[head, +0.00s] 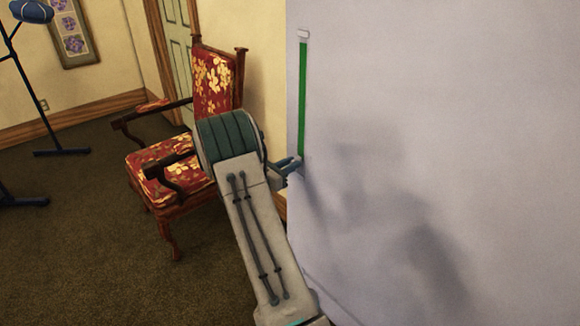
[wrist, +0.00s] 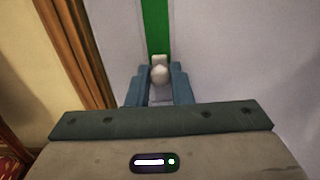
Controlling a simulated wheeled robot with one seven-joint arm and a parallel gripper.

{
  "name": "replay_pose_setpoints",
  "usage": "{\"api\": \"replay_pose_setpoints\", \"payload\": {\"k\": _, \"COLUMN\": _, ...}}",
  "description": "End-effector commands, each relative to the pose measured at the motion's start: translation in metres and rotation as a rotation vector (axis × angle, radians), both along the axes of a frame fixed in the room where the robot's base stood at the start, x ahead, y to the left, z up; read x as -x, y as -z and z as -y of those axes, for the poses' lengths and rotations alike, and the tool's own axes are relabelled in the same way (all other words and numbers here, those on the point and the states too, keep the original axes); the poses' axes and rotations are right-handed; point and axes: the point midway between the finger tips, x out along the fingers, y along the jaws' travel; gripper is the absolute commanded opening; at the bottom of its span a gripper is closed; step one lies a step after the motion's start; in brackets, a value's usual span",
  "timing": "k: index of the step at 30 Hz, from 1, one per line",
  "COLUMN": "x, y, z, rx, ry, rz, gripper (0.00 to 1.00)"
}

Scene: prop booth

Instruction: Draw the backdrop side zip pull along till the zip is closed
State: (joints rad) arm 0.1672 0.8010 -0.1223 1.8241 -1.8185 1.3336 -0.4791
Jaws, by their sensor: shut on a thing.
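The backdrop (head: 450,110) is a pale grey-lilac upright panel filling the right of the head view. Near its left edge runs the side zip, whose green strip (head: 303,100) shows as a straight vertical band. A small white end piece (head: 303,34) sits at its top. My gripper (head: 290,166) is at the lower end of the green strip. In the wrist view the zip pull (wrist: 159,75), a pale rounded knob, sits between my gripper's blue fingers (wrist: 159,88), which are shut on it. Green (wrist: 155,25) shows above the pull. The head view hides the pull behind my gripper.
A red floral armchair (head: 213,82) stands left of the backdrop, close behind my arm. A dark stand (head: 35,100) with a blue top is at far left. Brown carpet (head: 80,230) is open at lower left. A wooden trim (wrist: 80,45) runs left of the backdrop in the wrist view.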

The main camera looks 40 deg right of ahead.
Motion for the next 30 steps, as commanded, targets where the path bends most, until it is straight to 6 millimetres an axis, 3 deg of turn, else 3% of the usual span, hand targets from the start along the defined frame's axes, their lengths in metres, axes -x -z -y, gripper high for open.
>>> {"api": "replay_pose_setpoints", "payload": {"k": 1, "x": -0.001, "y": -0.018, "z": 0.000, "rx": 0.005, "ry": -0.001, "rz": 0.007, "gripper": 0.00}}
{"api": "replay_pose_setpoints", "payload": {"k": 5, "x": -0.002, "y": -0.052, "z": 0.000, "rx": 0.006, "ry": -0.002, "rz": 0.010, "gripper": 0.00}}
{"api": "replay_pose_setpoints", "payload": {"k": 21, "x": -0.001, "y": -0.242, "z": -0.001, "rx": 0.005, "ry": -0.003, "rz": 0.008, "gripper": 0.00}}
{"api": "replay_pose_setpoints", "payload": {"k": 30, "x": -0.001, "y": -0.319, "z": -0.001, "rx": 0.005, "ry": -0.003, "rz": 0.006, "gripper": 0.00}}
